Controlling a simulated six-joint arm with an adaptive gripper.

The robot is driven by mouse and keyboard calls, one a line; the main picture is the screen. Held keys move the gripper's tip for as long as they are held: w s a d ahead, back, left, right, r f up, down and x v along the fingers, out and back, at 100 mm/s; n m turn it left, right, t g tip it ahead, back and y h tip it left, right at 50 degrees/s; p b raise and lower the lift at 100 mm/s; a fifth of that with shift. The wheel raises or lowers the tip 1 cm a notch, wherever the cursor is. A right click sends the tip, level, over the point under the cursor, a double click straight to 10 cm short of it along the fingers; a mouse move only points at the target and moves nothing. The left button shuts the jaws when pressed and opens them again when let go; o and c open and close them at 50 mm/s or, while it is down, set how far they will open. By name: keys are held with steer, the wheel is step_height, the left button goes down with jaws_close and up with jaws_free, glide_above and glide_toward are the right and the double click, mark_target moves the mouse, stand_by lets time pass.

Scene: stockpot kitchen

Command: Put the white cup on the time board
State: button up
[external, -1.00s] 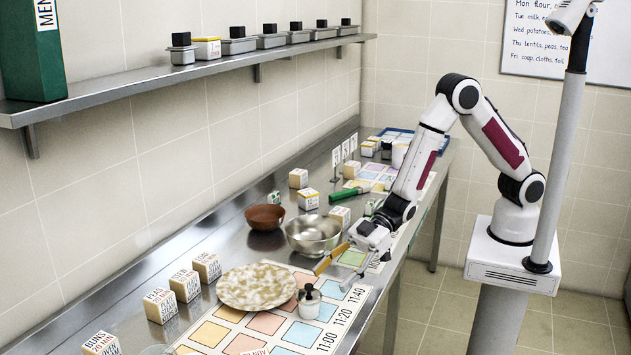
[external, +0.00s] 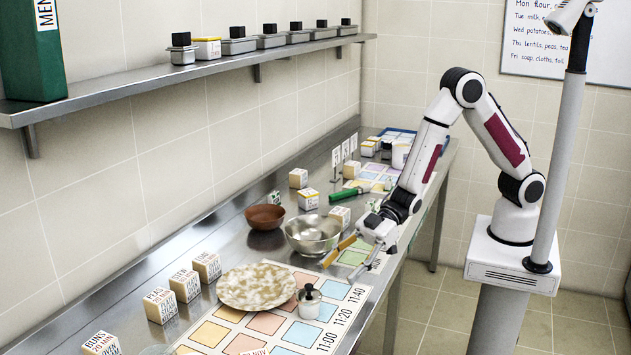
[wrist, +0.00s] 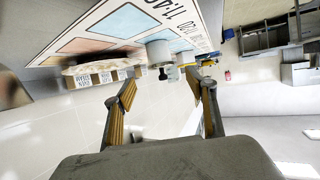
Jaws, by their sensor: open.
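A plain white cup (external: 400,154) stands at the far end of the steel counter, beside a blue-edged tray. The time board (external: 338,318) lies flat at the near end, a white sheet with coloured squares and printed times; it also shows in the wrist view (wrist: 187,22). My gripper (external: 338,271) is open and empty above the board's far part, well away from the cup. The same jar (external: 309,306), black-lidded, stands on the board.
A speckled round plate (external: 255,287) overlaps the board. A metal bowl (external: 313,232) and a brown bowl (external: 265,216) stand behind it. Labelled blocks (external: 185,285) line the wall side. A green-handled tool (external: 346,194) lies farther back. A shelf (external: 200,72) runs above.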

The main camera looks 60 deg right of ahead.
steer(key=w+d+r+m+t+h, duration=0.25)
steer(key=w+d+r, duration=0.2)
steer(key=d, duration=0.55)
steer(key=w+d+r+m+t+h, duration=0.2)
steer(key=w+d+r+h, duration=0.3)
steer(key=d, duration=0.5)
steer(key=s+d+r+m+h, duration=0.1)
steer(key=s+d+r+m, duration=0.15)
steer(key=d, duration=0.55)
steer(key=s+d+r+m+h, duration=0.2)
steer(key=s+d+r, duration=0.15)
steer(key=d, duration=0.45)
steer(key=s+d+m+g, duration=0.1)
steer(key=s+d, duration=0.3)
steer(key=s, duration=0.3)
steer(key=s+d+m+g+h, duration=0.1)
steer(key=s+d+m, duration=0.1)
steer(key=s+d, duration=0.2)
steer(key=s+d+m+g+h, duration=0.1)
steer(key=s+d+g, duration=0.1)
steer(key=s, duration=0.8)
steer(key=shift+s+d+r, duration=0.35)
steer(key=shift+d+r, duration=0.1)
steer(key=shift+d, duration=0.45)
stand_by(1.4)
